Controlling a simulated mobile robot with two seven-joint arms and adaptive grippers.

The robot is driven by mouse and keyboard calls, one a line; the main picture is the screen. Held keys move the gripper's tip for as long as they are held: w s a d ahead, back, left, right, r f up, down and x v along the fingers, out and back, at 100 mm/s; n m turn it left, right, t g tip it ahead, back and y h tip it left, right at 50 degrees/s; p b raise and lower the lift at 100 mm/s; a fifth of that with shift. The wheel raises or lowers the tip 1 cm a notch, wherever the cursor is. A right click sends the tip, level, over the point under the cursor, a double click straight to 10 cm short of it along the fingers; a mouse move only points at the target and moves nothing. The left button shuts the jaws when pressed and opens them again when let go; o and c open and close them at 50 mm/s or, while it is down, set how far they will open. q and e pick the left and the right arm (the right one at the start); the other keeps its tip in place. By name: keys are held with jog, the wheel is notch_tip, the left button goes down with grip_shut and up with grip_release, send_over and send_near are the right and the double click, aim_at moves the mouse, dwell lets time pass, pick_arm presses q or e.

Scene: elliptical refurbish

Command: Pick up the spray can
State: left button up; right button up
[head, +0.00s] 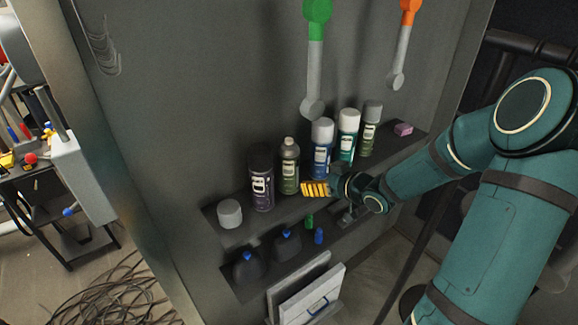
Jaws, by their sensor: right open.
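Several spray cans stand upright in a row on a grey wall shelf in the head view. They are a dark purple can (262,185), an olive-green can (289,170), a blue can with a white cap (321,152), a teal can with a white cap (346,140) and an olive can with a grey cap (370,130). My right gripper (338,199) is open in front of the shelf, below the blue and teal cans. It holds no can. Its fingertips are small and partly hidden. My left gripper is out of view.
A yellow-and-black striped item (315,189) is beside the gripper. A grey jar (230,213) and a pink block (403,129) stand at the shelf ends. A green-ended tool (316,60) and an orange-ended one (404,45) hang above.

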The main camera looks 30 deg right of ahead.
aim_at(289, 170)
jog(key=x, duration=0.6)
jog(key=shift+w+f+b, duration=0.2)
jog(key=shift+b, duration=0.2)
jog(key=shift+x, duration=3.2)
jog(key=shift+w+r, duration=0.1)
jog(key=shift+r, duration=0.15)
jog(key=c, duration=1)
